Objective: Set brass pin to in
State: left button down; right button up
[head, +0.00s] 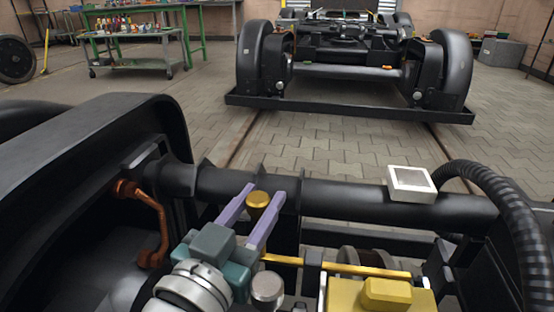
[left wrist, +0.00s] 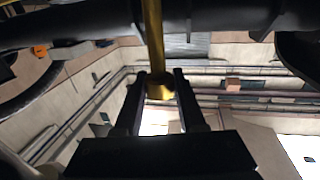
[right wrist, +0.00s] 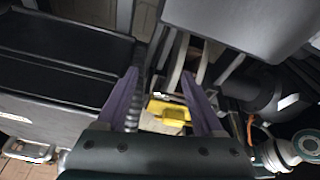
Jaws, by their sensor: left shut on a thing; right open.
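My left gripper (head: 264,197), with lilac fingers, is shut on the brass pin's round head (head: 258,200), beside a thick dark cross tube (head: 340,196). In the left wrist view, the left gripper (left wrist: 160,76) has its fingers on either side of the brass pin (left wrist: 154,40), a straight rod with a wider end. How deep the pin sits in its seat is hidden. My right gripper (right wrist: 160,73) is open and empty in the right wrist view; I cannot make it out in the head view.
A thin brass-coloured rod (head: 340,267) runs to a yellow block (head: 400,297) at the front. A white square frame (head: 411,183) sits on the tube, beside a ribbed black hose (head: 508,215). A green trolley (head: 135,52) is at back left.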

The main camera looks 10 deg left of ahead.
pick_arm(q)
jog(key=shift+a, duration=0.2)
pick_arm(e)
jog(key=shift+a, duration=0.25)
pick_arm(q)
jog(key=c, duration=0.5)
grip_release()
jog(key=shift+a, duration=0.1)
pick_arm(e)
jog(key=shift+a, duration=0.15)
pick_arm(q)
jog(key=shift+s, duration=0.1)
jog(key=shift+s+r+p, duration=0.1)
jog(key=shift+s+p, duration=0.25)
jog(key=p+v, duration=0.2)
jog(key=v, duration=0.7)
jog(key=shift+p, duration=0.3)
pick_arm(e)
jog(key=shift+r, duration=1.6)
